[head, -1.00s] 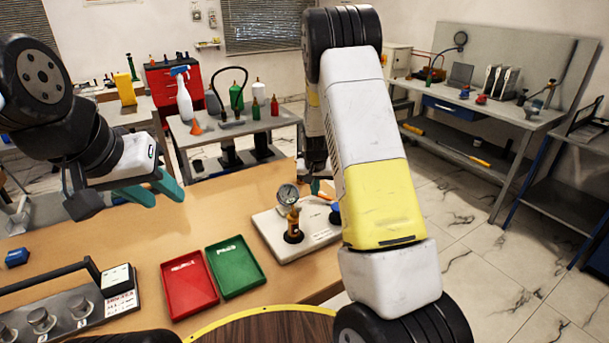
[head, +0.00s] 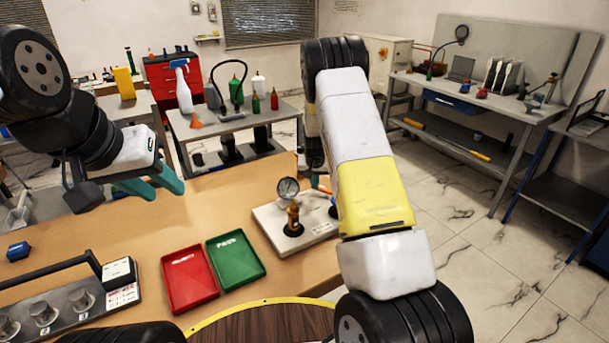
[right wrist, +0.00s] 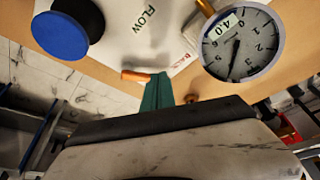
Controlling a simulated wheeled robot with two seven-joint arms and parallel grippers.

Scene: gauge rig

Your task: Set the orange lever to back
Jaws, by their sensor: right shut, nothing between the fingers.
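The orange lever (right wrist: 135,76) shows in the right wrist view as a short orange bar on the white rig plate (head: 265,222). A bit of the lever also shows in the head view (head: 322,188), mostly behind my right arm. My right gripper (right wrist: 158,80) is shut and empty, its teal fingertips right beside the lever's end. I cannot tell whether they touch. In the head view the right gripper is largely hidden by my arm. My left gripper (head: 162,185) is open and empty above the table, far left of the rig.
A round gauge (right wrist: 243,42) stands close to the right gripper on a brass fitting (head: 293,215). A blue knob (right wrist: 60,35) is on the plate's other side. A red tray (head: 190,280) and a green tray (head: 236,262) lie left of the rig.

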